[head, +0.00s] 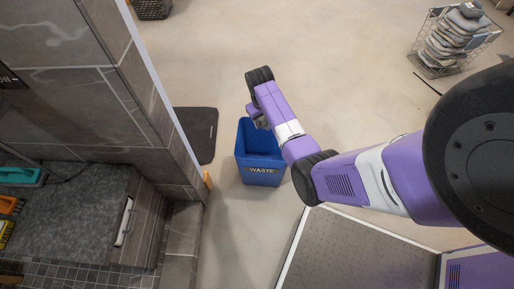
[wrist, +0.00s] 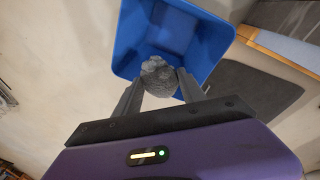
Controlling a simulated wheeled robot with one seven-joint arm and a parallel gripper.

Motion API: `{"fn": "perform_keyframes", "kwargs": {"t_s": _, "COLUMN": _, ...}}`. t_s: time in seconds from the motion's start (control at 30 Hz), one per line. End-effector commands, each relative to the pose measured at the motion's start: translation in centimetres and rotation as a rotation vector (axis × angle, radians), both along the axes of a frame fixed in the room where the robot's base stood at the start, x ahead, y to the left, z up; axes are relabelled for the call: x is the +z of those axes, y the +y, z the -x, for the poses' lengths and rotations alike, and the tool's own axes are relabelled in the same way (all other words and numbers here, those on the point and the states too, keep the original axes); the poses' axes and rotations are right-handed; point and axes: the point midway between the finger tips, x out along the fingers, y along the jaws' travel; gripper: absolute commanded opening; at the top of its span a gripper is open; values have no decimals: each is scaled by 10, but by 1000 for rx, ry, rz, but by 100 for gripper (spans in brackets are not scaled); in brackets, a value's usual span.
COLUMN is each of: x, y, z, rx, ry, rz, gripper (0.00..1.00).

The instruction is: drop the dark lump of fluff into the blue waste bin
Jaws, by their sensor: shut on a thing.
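The blue waste bin (head: 261,170), with "WASTE" on its front, stands upright on the floor in the head view. In the wrist view the open bin (wrist: 130,50) lies beyond my fingertips. My gripper (wrist: 160,84) is shut on the dark lump of fluff (wrist: 160,80), a grey rounded clump between its two fingers. The lump appears over the bin's opening, near its rim. In the head view my gripper (head: 259,119) is above the bin's back part; the lump cannot be made out clearly there.
A dark mat (head: 200,132) lies left of the bin, beside a tiled wall (head: 150,110). A wire basket (head: 436,62) of grey stone-like things stands at the upper right. A dark basket (head: 152,8) is at the top. Open floor lies behind the bin.

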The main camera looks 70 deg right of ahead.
Motion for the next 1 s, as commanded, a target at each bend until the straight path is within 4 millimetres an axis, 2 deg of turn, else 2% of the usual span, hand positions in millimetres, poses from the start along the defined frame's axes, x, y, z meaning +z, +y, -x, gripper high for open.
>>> {"fn": "perform_keyframes", "kwargs": {"t_s": 0.03, "x": 7, "y": -6, "z": 10, "rx": -19, "ry": 2, "rz": -3, "gripper": 11}}
{"fn": "perform_keyframes", "kwargs": {"t_s": 0.2, "x": 6, "y": -16, "z": 22, "rx": -43, "ry": 0, "rz": -1, "gripper": 11}}
{"fn": "perform_keyframes", "kwargs": {"t_s": 0.47, "x": -13, "y": -16, "z": 22, "rx": -43, "ry": -1, "rz": -1, "gripper": 11}}
{"fn": "perform_keyframes", "kwargs": {"t_s": 0.8, "x": -49, "y": -16, "z": 22, "rx": -42, "ry": 0, "rz": -1, "gripper": 10}}
{"fn": "perform_keyframes", "kwargs": {"t_s": 1.0, "x": -55, "y": -16, "z": 22, "rx": -42, "ry": 0, "rz": -1, "gripper": 10}}
